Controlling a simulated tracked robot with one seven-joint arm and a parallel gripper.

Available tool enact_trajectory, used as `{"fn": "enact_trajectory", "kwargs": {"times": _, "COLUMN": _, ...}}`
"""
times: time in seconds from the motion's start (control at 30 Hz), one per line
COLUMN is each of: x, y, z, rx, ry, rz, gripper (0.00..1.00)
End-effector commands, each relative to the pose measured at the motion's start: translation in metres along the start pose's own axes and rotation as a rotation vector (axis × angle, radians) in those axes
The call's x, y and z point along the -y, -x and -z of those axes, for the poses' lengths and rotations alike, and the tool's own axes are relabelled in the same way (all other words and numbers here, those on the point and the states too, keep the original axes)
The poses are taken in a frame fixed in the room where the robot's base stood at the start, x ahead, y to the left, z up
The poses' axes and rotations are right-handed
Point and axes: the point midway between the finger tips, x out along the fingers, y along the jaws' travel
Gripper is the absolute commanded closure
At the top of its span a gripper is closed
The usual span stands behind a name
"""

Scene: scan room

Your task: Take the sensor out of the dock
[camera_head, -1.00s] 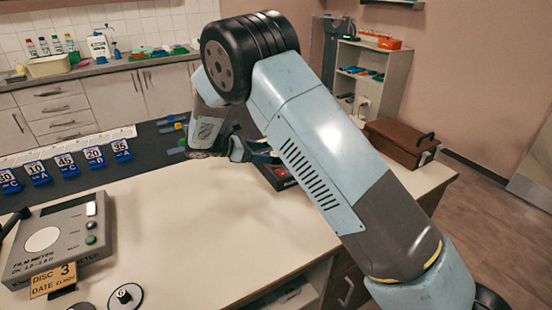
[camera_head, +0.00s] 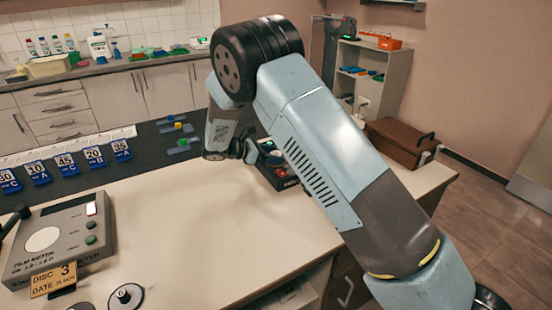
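A dark box with red and light parts on its top, which looks like the dock (camera_head: 283,178), stands on the bench just right of my gripper. My arm hides part of it. A small pale-blue part (camera_head: 267,146) shows on its upper side; I cannot tell whether this is the sensor. My gripper (camera_head: 249,151) is low over the bench beside the dock's left edge, mostly hidden behind my wrist. I cannot see its fingertips clearly, nor whether anything is between them.
Blue numbered markers (camera_head: 66,165) line the dark mat (camera_head: 150,147). A brown case (camera_head: 400,142) sits at the right. The bench middle is clear.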

Motion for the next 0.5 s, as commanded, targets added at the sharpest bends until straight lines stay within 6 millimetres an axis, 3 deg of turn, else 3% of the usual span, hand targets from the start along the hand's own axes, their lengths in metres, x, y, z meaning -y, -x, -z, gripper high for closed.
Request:
{"fn": "enact_trajectory", "kwargs": {"times": 0.43, "x": 0.0000, "y": 0.0002, "z": -0.0001, "rx": 0.000, "ry": 0.000, "rz": 0.000, "gripper": 0.80}}
{"fn": "enact_trajectory", "kwargs": {"times": 0.5, "x": 0.0000, "y": 0.0002, "z": -0.0002, "rx": 0.000, "ry": 0.000, "rz": 0.000, "gripper": 0.81}}
